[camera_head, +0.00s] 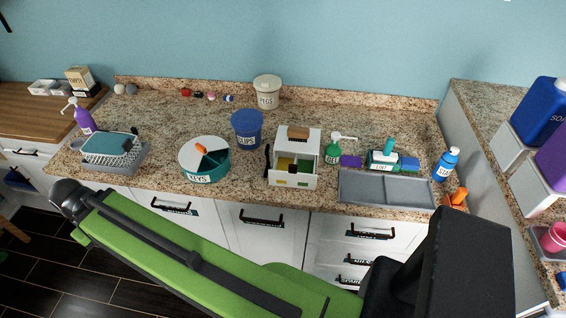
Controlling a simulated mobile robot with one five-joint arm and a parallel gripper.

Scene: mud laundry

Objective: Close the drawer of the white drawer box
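The white drawer box (312,143) stands on the granite counter near the middle, with a brown block (298,133) on top. Its drawer (308,181) is pulled out toward the front, and yellow and green things show inside it. My green arm stretches across the lower part of the view, in front of the counter and apart from the drawer box. I cannot make out my gripper's fingers in this view.
A round KEYS container (206,172) and a blue CLIPS tub (247,130) stand left of the box. A grey tray (362,188) lies at the front right. Bare counter shows behind the box.

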